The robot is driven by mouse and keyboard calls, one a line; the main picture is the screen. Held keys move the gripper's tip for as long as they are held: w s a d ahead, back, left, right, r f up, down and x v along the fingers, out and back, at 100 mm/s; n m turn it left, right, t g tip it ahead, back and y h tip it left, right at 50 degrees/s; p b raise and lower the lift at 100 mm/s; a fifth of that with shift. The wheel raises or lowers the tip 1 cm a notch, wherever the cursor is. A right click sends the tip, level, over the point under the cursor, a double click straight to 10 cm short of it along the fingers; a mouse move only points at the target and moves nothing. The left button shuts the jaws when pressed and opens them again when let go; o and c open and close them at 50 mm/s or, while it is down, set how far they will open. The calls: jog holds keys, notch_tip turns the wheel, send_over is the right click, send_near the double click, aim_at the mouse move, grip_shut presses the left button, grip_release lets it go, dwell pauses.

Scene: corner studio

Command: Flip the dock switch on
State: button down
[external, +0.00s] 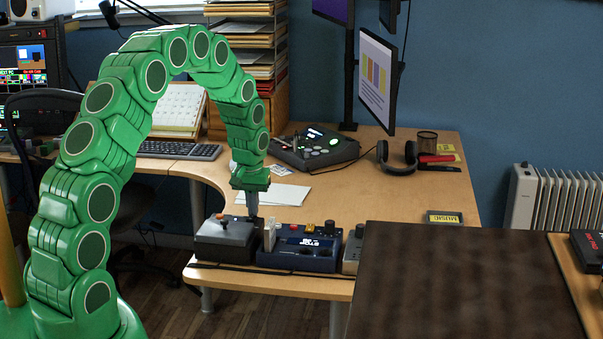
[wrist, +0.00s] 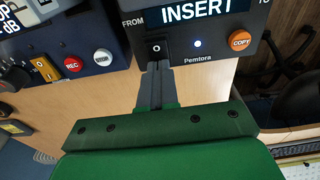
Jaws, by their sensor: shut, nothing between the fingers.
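The dock is a dark grey box (external: 220,241) at the left end of the device row on the desk's front part. It also shows at the top of the wrist view (wrist: 222,62), with a display reading INSERT, an orange COPY button and a lit bluish-white lamp. Its switch is a small black rocker (wrist: 156,46) marked O. My gripper (external: 252,214) is shut and empty, pointing down at the dock's right side. In the wrist view its fingertips (wrist: 158,66) lie just below the switch. I cannot tell whether they touch it.
A dark blue device (external: 297,256) stands close on the dock's right; its red REC button (wrist: 73,64) and yellow rocker (wrist: 46,70) show in the wrist view. A phone-like console (external: 312,149), headphones (external: 397,157) and a keyboard (external: 180,150) lie farther back. Bare desk (external: 350,200) lies behind the row.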

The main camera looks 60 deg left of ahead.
aim_at(250, 218)
jog(key=shift+s+d, duration=0.2)
jog(key=shift+s+d+r, duration=0.1)
jog(key=shift+s+d, duration=0.35)
notch_tip(250, 218, up, 14)
jog(key=s+d, duration=0.1)
dwell(0.8)
jog(key=shift+w+a, duration=0.4)
jog(key=shift+a, duration=0.15)
dwell(0.4)
